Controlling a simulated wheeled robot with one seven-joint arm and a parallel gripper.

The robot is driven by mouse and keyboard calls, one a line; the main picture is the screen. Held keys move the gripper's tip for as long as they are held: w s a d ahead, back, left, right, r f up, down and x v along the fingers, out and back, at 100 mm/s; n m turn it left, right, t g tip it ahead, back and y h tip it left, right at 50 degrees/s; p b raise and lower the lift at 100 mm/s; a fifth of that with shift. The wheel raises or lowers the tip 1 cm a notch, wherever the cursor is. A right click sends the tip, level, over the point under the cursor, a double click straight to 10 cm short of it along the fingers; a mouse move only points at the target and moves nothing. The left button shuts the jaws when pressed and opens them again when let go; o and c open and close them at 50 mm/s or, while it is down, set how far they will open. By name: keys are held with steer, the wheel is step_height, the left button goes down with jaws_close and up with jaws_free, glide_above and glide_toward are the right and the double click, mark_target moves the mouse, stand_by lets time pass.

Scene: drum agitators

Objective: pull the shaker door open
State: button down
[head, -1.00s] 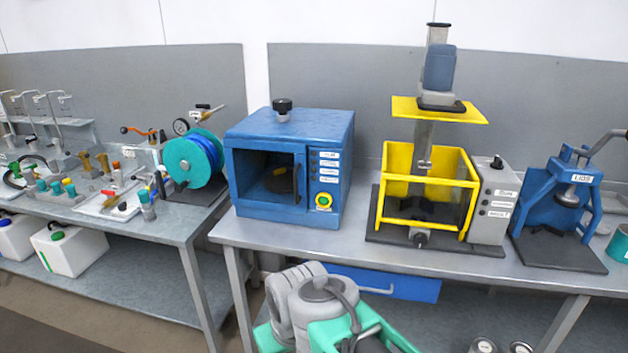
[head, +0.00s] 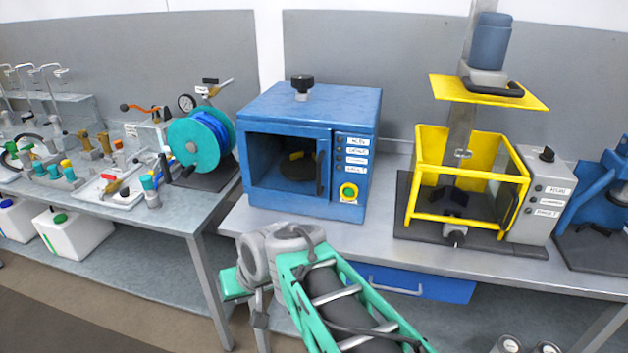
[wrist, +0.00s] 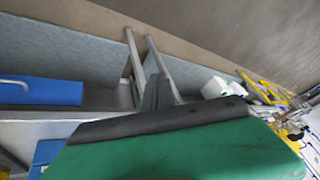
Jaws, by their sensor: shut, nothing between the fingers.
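The shaker is a blue box (head: 262,116) on the bench, left of centre in the head view. Its front door has a dark window and an upright black handle (head: 320,172) on the right edge. The door looks shut. A dark round part shows dimly through the window. My gripper (head: 260,318) hangs low in front of the bench, below and apart from the shaker, pointing down. In the wrist view its grey fingers (wrist: 158,92) are together and empty beyond its green body. The shaker door does not show clearly in the wrist view.
A yellow caged machine (head: 471,222) stands to the shaker's right. A teal hose reel (head: 186,146) stands to its left on another bench (head: 150,222). A black knob (head: 302,84) tops the shaker. A blue drawer (head: 420,284) hangs under the bench's front edge.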

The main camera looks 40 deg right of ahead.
steer(key=w+d+m+t+b, duration=0.1)
steer(key=w+d+m+t, duration=0.4)
steer(key=d, duration=0.5)
steer(key=s+d+r+m+t+h+b, duration=0.1)
steer(key=d+r+m+t+h, duration=0.1)
steer(key=d+r+m, duration=0.35)
steer(key=s+d+r+m+t+h, duration=0.2)
steer(key=d+m, duration=0.1)
steer(key=d, duration=0.5)
steer(key=s+d+r+m+t+h+b, duration=0.1)
steer(key=d+r+m+t+h, duration=0.15)
steer(key=d+m, duration=0.3)
steer(key=p+x, duration=0.2)
steer(key=x, duration=0.8)
steer(key=shift+d+r+n, duration=0.25)
steer(key=shift+n, duration=0.15)
steer(key=shift+w+y, duration=0.1)
steer(key=shift+y, duration=0.15)
